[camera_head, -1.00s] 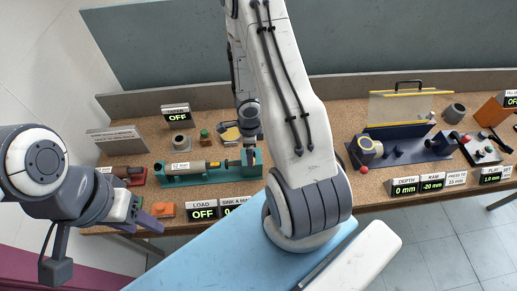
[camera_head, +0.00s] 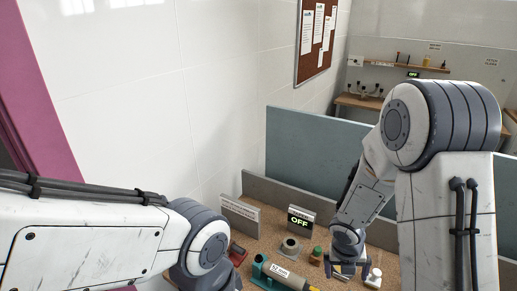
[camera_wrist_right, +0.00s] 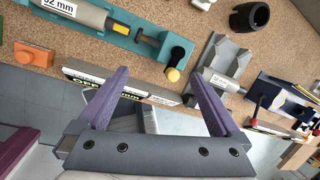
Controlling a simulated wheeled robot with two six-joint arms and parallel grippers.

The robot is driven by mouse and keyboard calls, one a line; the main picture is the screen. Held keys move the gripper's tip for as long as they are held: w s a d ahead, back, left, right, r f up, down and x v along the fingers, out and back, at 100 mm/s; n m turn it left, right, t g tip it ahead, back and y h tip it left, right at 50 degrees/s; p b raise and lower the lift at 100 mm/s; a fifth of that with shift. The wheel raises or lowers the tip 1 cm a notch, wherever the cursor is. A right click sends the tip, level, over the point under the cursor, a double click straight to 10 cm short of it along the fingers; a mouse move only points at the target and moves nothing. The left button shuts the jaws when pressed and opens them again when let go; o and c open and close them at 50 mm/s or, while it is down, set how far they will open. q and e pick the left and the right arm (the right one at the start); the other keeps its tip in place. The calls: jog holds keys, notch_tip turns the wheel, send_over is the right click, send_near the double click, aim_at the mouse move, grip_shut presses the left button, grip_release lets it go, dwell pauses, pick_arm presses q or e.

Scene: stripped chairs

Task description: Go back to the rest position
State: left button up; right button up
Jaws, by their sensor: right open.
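My right gripper (camera_head: 347,270) hangs over the cork-topped bench (camera_head: 269,222) at the lower right of the head view. In the right wrist view my right gripper (camera_wrist_right: 159,76) has its two purple fingers spread wide, with nothing held between them. The bench edge and a label strip (camera_wrist_right: 110,84) show beyond the fingers. My left arm comes in from the left in the head view. Its gripper is outside the picture.
A teal fixture with a labelled cylinder (camera_head: 283,271), a grey ring (camera_head: 290,247) and an OFF display (camera_head: 300,222) stand on the bench. In the wrist view an orange block (camera_wrist_right: 33,55) and a grey cradle (camera_wrist_right: 229,58) lie near the edge. A blue-grey panel (camera_head: 315,150) stands behind.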

pick_arm(q)
notch_tip(320, 180, down, 10)
jog(key=b, duration=0.8)
jog(key=shift+r+b, duration=0.15)
jog(key=shift+b, duration=0.15)
pick_arm(e)
jog(key=s+a+r+m+y, duration=0.1)
jog(key=s+a+r+m, duration=0.2)
jog(key=s+a+m, duration=0.6)
jog(key=s+a+r+m+g+y, duration=0.1)
jog(key=s+a+r+m+y, duration=0.1)
jog(key=s+a+m, duration=0.8)
jog(key=r+m, duration=0.1)
jog(key=m, duration=0.6)
jog(key=shift+g+y, duration=0.3)
